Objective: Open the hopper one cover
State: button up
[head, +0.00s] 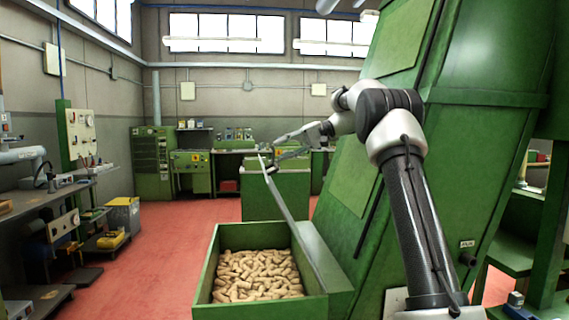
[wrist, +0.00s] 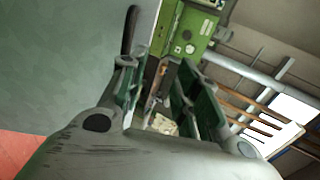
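The hopper one cover (head: 298,222) shows as a thin grey-green panel, nearly edge-on. It stands raised and tilted along the right side of an open green hopper (head: 207,280) full of corks (head: 256,275). My gripper (head: 272,153) is at the cover's far upper end, its fingers spread. In the wrist view, my gripper (wrist: 160,95) shows a clear gap between its fingers. A broad grey-green surface, apparently the cover (wrist: 60,60), fills the left side. A dark handle-like bar (wrist: 131,30) lies beyond the left finger; I cannot tell whether they touch.
A tall sloped green machine (head: 345,190) stands right of the hopper, close behind my arm. A green cabinet (head: 285,195) stands behind the hopper. A workbench (head: 50,195) lines the left wall. The red floor (head: 160,245) left of the hopper is clear.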

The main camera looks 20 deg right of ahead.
notch_tip(320, 180, up, 4)
jog(key=shift+r, duration=0.2)
